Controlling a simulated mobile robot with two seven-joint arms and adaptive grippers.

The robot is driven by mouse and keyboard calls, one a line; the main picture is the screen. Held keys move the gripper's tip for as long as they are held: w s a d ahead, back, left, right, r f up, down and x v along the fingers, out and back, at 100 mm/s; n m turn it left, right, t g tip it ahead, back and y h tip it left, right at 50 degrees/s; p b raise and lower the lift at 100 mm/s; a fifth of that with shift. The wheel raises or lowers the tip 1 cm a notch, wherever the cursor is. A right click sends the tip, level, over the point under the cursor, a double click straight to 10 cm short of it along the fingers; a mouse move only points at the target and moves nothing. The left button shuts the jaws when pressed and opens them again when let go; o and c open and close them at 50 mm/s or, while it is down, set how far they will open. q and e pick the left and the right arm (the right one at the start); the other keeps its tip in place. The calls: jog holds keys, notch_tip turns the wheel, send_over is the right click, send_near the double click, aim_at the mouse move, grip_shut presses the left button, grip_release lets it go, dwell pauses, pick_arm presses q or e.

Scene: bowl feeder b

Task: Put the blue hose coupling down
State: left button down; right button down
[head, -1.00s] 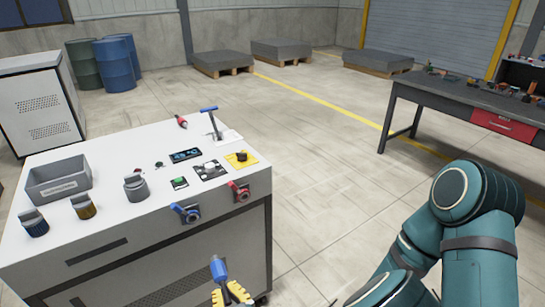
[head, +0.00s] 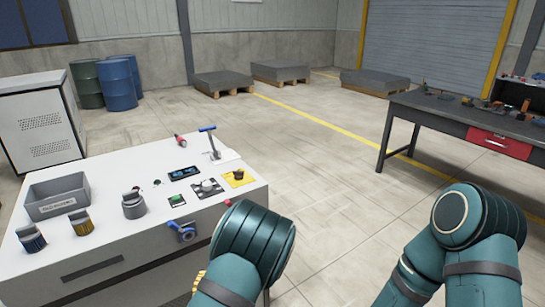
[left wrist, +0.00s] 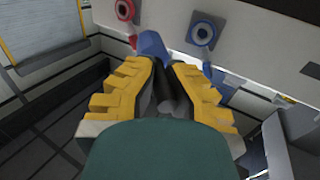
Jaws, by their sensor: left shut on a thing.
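The blue hose coupling (left wrist: 152,44) shows in the left wrist view, standing out past the tips of my left gripper (left wrist: 158,72). The yellow ribbed fingers are shut on it. A blue-ringed port (left wrist: 203,32) is just to its right on the cabinet front, and a red-ringed port (left wrist: 124,8) is to its upper left. I cannot tell whether the coupling touches the cabinet. In the head view only a yellow bit of this gripper (head: 198,279) shows beside a teal arm link, and the coupling is hidden. My right gripper is out of view.
The white cabinet top (head: 110,180) holds a grey bin (head: 57,207), several knobbed parts, a blue-handled lever (head: 213,143) and controls. A blue-levered port (head: 184,232) is on its front. A workbench (head: 440,115) stands right. The floor between is clear.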

pick_arm(q)
jog(key=shift+w+a+r+m+h, duration=0.1)
jog(key=shift+w+a+m+h, duration=0.1)
jog(key=shift+a+m+h, duration=0.35)
jog(key=shift+w+a+m+h, duration=0.25)
jog(key=shift+a+h, duration=0.35)
jog(key=shift+h, duration=0.15)
